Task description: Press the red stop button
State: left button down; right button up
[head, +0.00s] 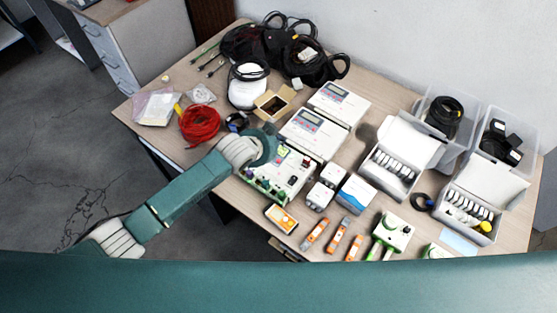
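I cannot make out a red stop button for certain in the head view. My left arm reaches in from the left, and its gripper (268,147) is over the far left edge of a white panel with green parts (290,187). The wrist and gripper hide part of that panel. The fingers are too small and covered to tell whether they are open or shut. A small yellow round thing (487,227) sits at the right, in a white open box (484,188). My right gripper is not in view.
Two white devices with displays (318,132) stand behind the panel. A red cable coil (199,124) lies left of the gripper, black cables (262,42) at the back. White boxes (398,157), clear bins (441,104) and orange tools (337,236) crowd the right and front of the table.

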pick_arm(q)
jog(key=shift+f, duration=0.2)
jog(key=b, duration=0.8)
send_over(278, 163)
notch_tip(278, 163, down, 8)
jog(key=shift+r, duration=0.2)
jog(key=shift+f, duration=0.45)
dwell(0.4)
jog(key=shift+f, duration=0.15)
jog(key=shift+f, duration=0.25)
